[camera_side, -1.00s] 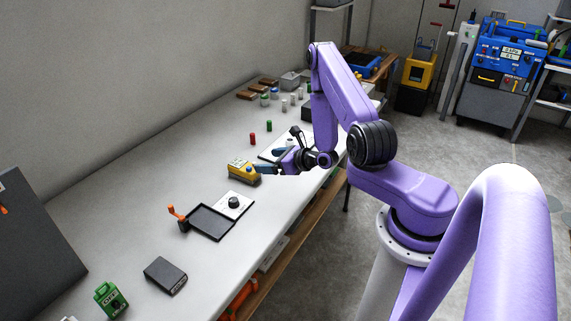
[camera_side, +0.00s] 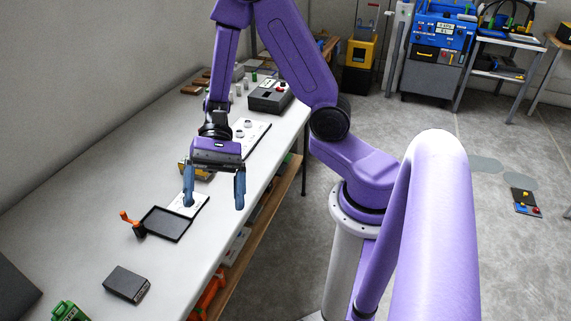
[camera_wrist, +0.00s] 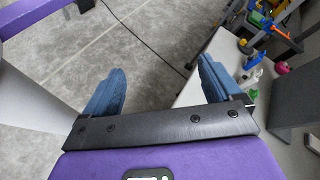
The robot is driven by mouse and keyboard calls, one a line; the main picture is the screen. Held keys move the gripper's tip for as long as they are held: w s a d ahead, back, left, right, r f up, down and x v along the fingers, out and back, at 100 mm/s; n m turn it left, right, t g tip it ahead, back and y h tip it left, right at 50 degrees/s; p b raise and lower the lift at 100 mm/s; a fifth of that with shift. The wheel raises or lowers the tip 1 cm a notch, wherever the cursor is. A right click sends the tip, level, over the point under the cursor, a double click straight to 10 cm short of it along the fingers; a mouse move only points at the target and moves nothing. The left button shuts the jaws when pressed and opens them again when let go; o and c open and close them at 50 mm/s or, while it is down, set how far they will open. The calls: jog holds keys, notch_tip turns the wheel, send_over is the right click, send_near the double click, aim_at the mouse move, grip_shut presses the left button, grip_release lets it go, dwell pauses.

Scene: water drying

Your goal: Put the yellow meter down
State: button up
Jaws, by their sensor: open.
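The yellow meter (camera_side: 183,169) is on the white table in the side view, behind my gripper and mostly hidden by it. Only part of its yellow body shows. My gripper (camera_side: 214,205) is open and empty, with its two blue fingers pointing down. It is in front of the meter in the picture, near the table's front edge. In the wrist view my gripper's blue fingers (camera_wrist: 160,82) stand wide apart with floor between them. The meter is not seen there.
A black tray (camera_side: 168,224) and an orange-handled object (camera_side: 130,220) lie left of my gripper. A dark box (camera_side: 126,284) sits farther forward. A white plate (camera_side: 248,136) with knobs and a grey device (camera_side: 270,96) are farther back. Grey floor (camera_wrist: 155,45) lies beyond the table edge.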

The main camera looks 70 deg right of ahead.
jog(key=s+d+r+n+t+h, duration=0.2)
jog(key=s+d+n+t+h, duration=0.1)
jog(key=n, duration=0.7)
jog(key=s+d+r+n+t+h, duration=0.1)
jog(key=s+d+n+t+h, duration=0.1)
jog(key=s+d+n+h, duration=0.3)
jog(key=s+n+h, duration=0.3)
jog(key=n, duration=0.2)
jog(key=shift+r+n+t, duration=0.3)
jog(key=shift+r+t, duration=0.1)
